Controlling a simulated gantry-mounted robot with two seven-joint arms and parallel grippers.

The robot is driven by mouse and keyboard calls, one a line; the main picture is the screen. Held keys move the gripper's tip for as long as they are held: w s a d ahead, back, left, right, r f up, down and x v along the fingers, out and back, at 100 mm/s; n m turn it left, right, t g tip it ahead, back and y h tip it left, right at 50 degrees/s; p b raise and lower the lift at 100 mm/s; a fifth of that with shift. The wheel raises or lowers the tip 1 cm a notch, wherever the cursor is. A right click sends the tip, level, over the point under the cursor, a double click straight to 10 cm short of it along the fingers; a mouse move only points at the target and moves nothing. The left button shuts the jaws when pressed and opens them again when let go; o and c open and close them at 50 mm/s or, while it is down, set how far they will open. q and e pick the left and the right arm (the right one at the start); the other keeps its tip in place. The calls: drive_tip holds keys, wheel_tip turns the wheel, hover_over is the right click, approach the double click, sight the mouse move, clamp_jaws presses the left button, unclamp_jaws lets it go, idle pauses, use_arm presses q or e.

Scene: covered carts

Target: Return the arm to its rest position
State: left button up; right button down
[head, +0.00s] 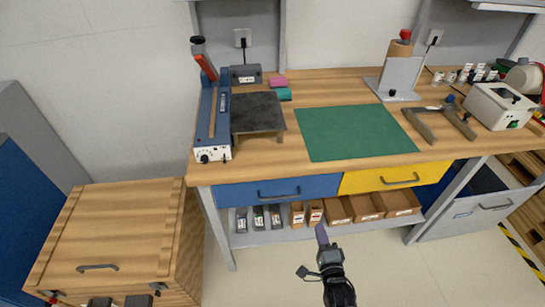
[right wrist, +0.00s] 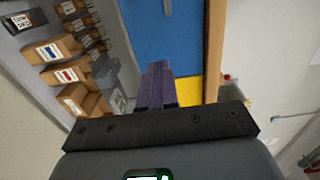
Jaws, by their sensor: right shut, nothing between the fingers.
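My right gripper (head: 321,234) is in front of the workbench, over the floor, with its purple fingers pointing toward the lower shelf. In the right wrist view its purple fingers (right wrist: 157,88) are together, with nothing between them. It is apart from the bench and the drawers. My right arm comes up from the bottom edge of the head view. My left gripper does not show in either view.
The workbench (head: 277,157) has a blue drawer (head: 250,191) and a yellow drawer (head: 370,180), both closed. Cardboard boxes (head: 370,206) line its lower shelf. Floor around my right gripper is clear.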

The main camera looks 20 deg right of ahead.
drive_tip(key=s+a+r+n+g+y+p, duration=0.1)
drive_tip(key=s+a+r+n+g+p, duration=0.15)
drive_tip(key=s+n+g, duration=0.7)
drive_tip(key=s+a+r+n+g+y+p, duration=0.25)
drive_tip(key=s+r+n+g, duration=0.2)
drive_tip(key=s+n, duration=0.95)
wheel_tip(320, 180, up, 37)
drive_tip(key=s+m+p, duration=0.1)
drive_tip(key=m+p, duration=0.1)
drive_tip(key=p, duration=3.6)
drive_tip(key=shift+s+d+r+h+p, duration=0.15)
drive_tip(key=shift+s+d+h+p, duration=0.1)
drive_tip(key=shift+d+h+p, duration=0.1)
